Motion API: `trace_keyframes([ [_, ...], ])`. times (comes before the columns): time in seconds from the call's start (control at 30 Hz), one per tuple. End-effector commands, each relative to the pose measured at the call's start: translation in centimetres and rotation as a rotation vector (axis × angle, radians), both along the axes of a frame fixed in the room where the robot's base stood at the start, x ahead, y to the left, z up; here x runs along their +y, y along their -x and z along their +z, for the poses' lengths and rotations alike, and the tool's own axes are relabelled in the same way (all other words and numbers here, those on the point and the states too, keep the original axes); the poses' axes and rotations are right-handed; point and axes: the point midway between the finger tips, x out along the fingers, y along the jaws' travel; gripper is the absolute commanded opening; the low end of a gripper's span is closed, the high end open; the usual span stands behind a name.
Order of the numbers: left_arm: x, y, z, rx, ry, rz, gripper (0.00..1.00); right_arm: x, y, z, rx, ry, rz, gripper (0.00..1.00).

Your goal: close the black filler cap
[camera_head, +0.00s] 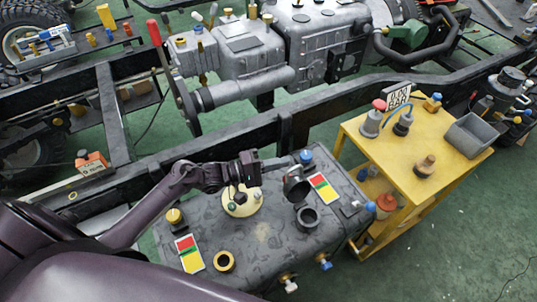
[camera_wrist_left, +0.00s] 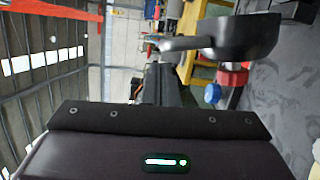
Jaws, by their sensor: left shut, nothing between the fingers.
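The black filler cap (camera_head: 296,184) stands raised and tilted at the far right part of the dark grey tank. Its round black filler neck (camera_head: 307,216) is uncovered just in front of it. My left gripper (camera_head: 282,163) reaches in from the left, shut and empty, with its tip close to the cap's upper edge. I cannot tell whether they touch. In the left wrist view, the cap (camera_wrist_left: 245,36) shows large and dark at the upper right, beyond the gripper body. The fingertips are hard to make out there. My right gripper is not in view.
A chassis rail (camera_head: 220,148) runs behind. A yellow cart (camera_head: 400,190) with a grey bin (camera_head: 468,136) stands to the right. Green floor lies open at the lower right.

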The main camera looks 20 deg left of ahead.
Motion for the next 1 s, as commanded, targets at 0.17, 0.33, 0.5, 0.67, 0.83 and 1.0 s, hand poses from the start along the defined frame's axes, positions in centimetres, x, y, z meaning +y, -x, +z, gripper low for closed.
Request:
trace_keyframes([
  [0.17,-0.6,0.5,0.0,0.001,-0.001,0.001,0.0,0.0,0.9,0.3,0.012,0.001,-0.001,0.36],
  [0.33,-0.7,0.6,0.0,0.0,-0.001,0.001,0.0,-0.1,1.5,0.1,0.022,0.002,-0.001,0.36],
  [0.5,-0.6,0.6,0.0,-0.001,-0.002,0.001,0.0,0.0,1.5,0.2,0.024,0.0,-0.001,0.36],
  [0.67,-0.7,0.6,0.3,-0.014,-0.02,0.0,0.0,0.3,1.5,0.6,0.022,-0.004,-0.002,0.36],
  [0.83,-0.7,0.6,0.5,-0.034,-0.046,0.0,0.0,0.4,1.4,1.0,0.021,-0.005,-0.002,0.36],
  [1.0,-0.8,0.7,0.9,-0.056,-0.074,-0.001,0.0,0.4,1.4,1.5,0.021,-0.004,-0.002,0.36],
])
